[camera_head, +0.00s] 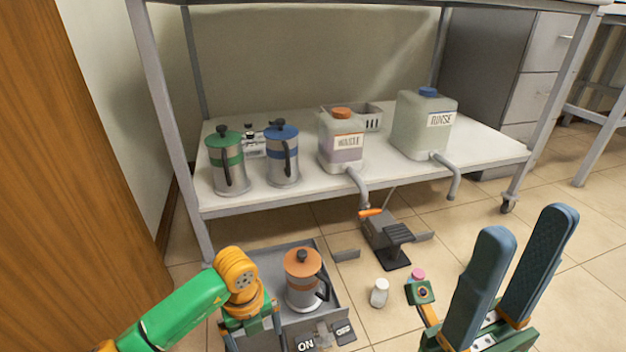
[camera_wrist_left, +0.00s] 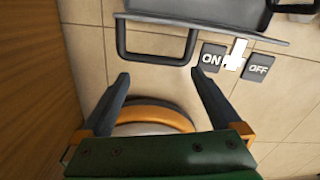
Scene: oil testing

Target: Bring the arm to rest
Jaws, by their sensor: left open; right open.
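My left arm (camera_head: 175,310), green and orange, reaches in from the left. Its gripper is low beside the left side of a grey tray, partly hidden behind the wrist in the head view. In the left wrist view the left gripper (camera_wrist_left: 160,76) is open, with nothing between its fingertips; the tray's dark loop handle (camera_wrist_left: 155,58) lies just beyond them. My right gripper (camera_head: 528,225) is open and empty at the lower right, its two blue-grey fingers pointing up and apart. It is clear of the shelf and the bottles.
An orange-banded canister (camera_head: 303,282) stands on the grey tray (camera_head: 262,262) by an ON/OFF switch (camera_head: 322,338). A pedal device (camera_head: 385,238) and white bottle (camera_head: 379,294) stand on the floor. The low shelf (camera_head: 300,192) holds green and blue canisters, WASTE (camera_head: 341,148) and RINSE (camera_head: 424,125) jugs.

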